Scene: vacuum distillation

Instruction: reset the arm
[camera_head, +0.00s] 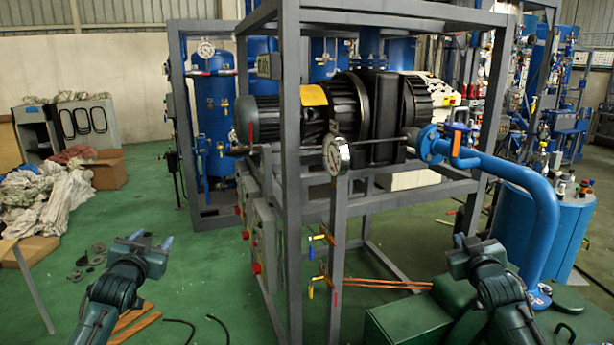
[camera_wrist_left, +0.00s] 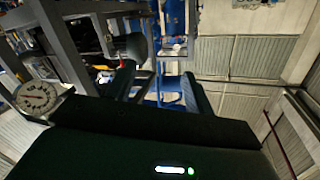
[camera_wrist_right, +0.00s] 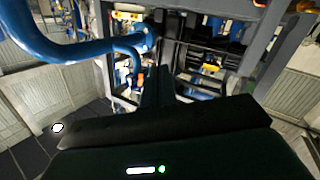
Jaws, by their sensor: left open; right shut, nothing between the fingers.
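My left gripper (camera_head: 152,240) is in the lower left of the head view, raised over the green floor. Its fingers are apart and nothing is between them; the left wrist view shows the two fingers (camera_wrist_left: 163,85) spread. My right gripper (camera_head: 465,240) is in the lower right of the head view, in front of the frame and left of the blue pipe. Its fingers are together and empty, and they also show closed in the right wrist view (camera_wrist_right: 156,88). Neither gripper visibly touches anything.
A grey metal frame (camera_head: 292,180) holds a black pump (camera_head: 372,110). A pressure gauge (camera_head: 336,156) is on its front post. A blue pipe (camera_head: 540,200) with an orange-handled valve (camera_head: 457,138) curves down at right. Green floor (camera_head: 200,275) is open between left gripper and frame.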

